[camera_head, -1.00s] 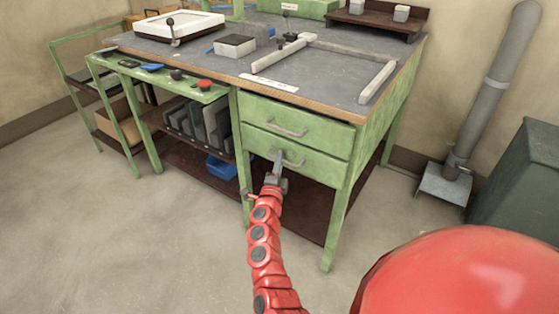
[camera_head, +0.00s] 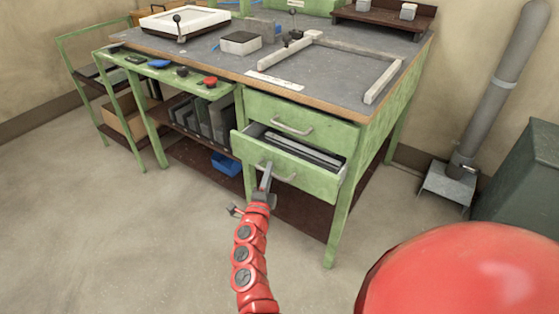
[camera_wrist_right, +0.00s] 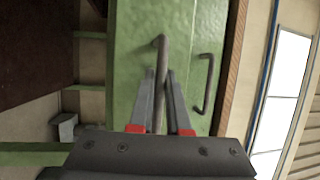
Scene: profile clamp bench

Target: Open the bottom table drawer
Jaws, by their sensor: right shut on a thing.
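The bottom table drawer (camera_head: 288,172) is green and stands pulled out from the table, with long grey pieces (camera_head: 300,150) visible inside. Its metal handle (camera_head: 277,174) is on the front face. My right gripper (camera_head: 265,180) is at the left part of this handle. In the right wrist view the gripper's two fingers (camera_wrist_right: 165,100) are closed around the handle bar (camera_wrist_right: 159,62). The top drawer (camera_head: 300,117) above is shut, and its handle also shows in the right wrist view (camera_wrist_right: 206,85). My left gripper is not in the head view.
The green table (camera_head: 340,215) has a grey top holding a white tray (camera_head: 185,22) and a frame of pale bars (camera_head: 383,80). A blue bin (camera_head: 227,164) sits on the lower shelf. The floor in front is clear. A grey pipe (camera_head: 500,85) stands right.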

